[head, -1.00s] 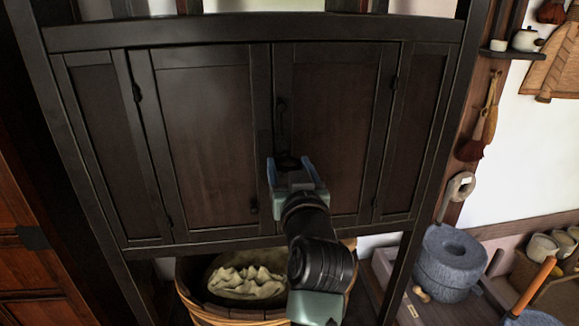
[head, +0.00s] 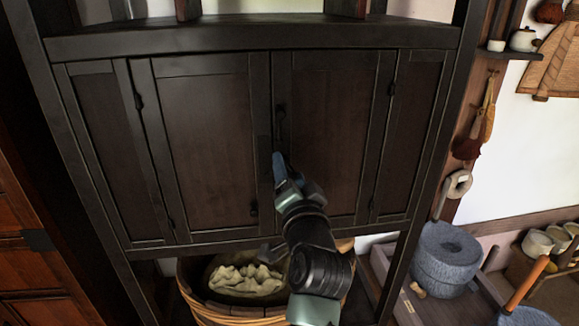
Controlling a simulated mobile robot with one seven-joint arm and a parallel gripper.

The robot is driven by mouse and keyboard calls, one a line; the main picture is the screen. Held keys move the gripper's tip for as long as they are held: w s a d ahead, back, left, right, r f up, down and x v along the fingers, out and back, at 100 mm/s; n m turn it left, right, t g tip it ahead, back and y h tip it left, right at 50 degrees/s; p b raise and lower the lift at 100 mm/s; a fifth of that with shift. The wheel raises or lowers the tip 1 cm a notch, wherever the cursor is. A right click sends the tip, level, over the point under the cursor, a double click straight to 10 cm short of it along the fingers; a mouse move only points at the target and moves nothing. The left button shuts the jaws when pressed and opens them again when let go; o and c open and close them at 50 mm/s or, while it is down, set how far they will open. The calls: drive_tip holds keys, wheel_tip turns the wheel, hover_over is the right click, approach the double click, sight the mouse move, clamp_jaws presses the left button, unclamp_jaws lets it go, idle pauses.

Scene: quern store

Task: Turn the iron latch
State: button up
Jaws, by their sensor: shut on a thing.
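The dark wooden cabinet (head: 210,135) fills the middle of the head view, with its two doors meeting at a centre stile. My gripper (head: 294,175) is at this seam, below mid-height, turned so that its blue fingers slant. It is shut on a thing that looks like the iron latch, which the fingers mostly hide. The latch's exact angle cannot be told. A small dark iron fitting (head: 281,112) shows on the stile above the gripper. Both doors look closed.
A wooden tub (head: 215,308) with a pale cloth sack (head: 245,280) stands under the cabinet. Grey quern stones (head: 445,258) sit on a low stand at right. A brown wooden door or chest (head: 30,270) is at left.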

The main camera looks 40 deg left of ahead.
drive_tip(key=m+p, duration=0.2)
drive_tip(key=m, duration=0.1)
drive_tip(key=shift+r+m, duration=0.1)
drive_tip(key=shift+m, duration=0.3)
drive_tip(key=m+p, duration=0.2)
drive_tip(key=m, duration=0.2)
drive_tip(key=shift+f+m, duration=0.2)
drive_tip(key=shift+m, duration=0.2)
drive_tip(key=o, duration=1.4)
